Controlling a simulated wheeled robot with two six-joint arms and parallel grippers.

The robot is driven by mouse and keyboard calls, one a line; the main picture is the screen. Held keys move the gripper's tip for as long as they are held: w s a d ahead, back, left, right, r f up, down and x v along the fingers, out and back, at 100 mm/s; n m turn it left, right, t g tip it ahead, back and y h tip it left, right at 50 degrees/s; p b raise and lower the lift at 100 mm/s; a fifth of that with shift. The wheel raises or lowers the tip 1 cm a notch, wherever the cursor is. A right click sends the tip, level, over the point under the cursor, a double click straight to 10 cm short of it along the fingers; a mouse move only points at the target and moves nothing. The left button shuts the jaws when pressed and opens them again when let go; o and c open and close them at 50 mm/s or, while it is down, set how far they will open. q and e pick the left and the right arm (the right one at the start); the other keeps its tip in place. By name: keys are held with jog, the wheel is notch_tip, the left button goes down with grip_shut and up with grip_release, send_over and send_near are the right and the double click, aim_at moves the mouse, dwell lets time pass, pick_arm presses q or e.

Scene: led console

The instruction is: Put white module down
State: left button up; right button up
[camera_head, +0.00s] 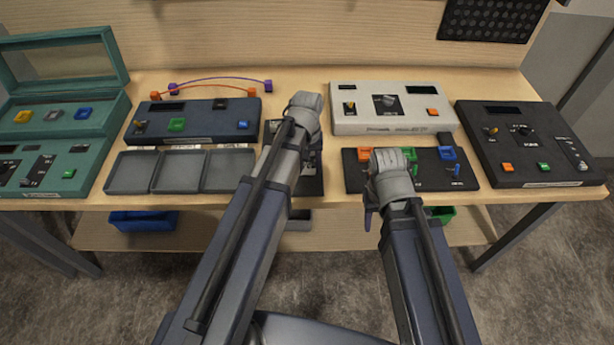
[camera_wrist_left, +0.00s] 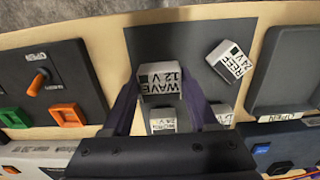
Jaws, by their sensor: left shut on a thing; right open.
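My left gripper (camera_head: 304,112) is over a dark grey pad (camera_head: 312,187) at the middle of the table. In the left wrist view its purple fingers (camera_wrist_left: 160,92) are shut on a white module (camera_wrist_left: 161,76) labelled "WAVE 12V". The gap between this module and the pad (camera_wrist_left: 185,40) is hard to judge. Another white module (camera_wrist_left: 230,60), labelled "REEF 24V", lies turned on the pad. Two more pale modules (camera_wrist_left: 163,119) (camera_wrist_left: 222,114) show nearer the wrist. My right gripper (camera_head: 392,172) is open over the black panel (camera_head: 430,168); its fingertips are mostly hidden.
Grey trays (camera_head: 180,172) lie left of the pad, below a dark blue console (camera_head: 195,120). A white console (camera_head: 393,109) stands behind the black panel. A black console (camera_head: 527,145) is at right, a green case (camera_head: 60,140) at left. The front edge is close.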

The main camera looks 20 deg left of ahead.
aim_at(307, 173)
pick_arm(q)
jog(key=shift+f+b, duration=1.95)
jog(key=shift+r, duration=0.15)
jog(key=o, duration=1.4)
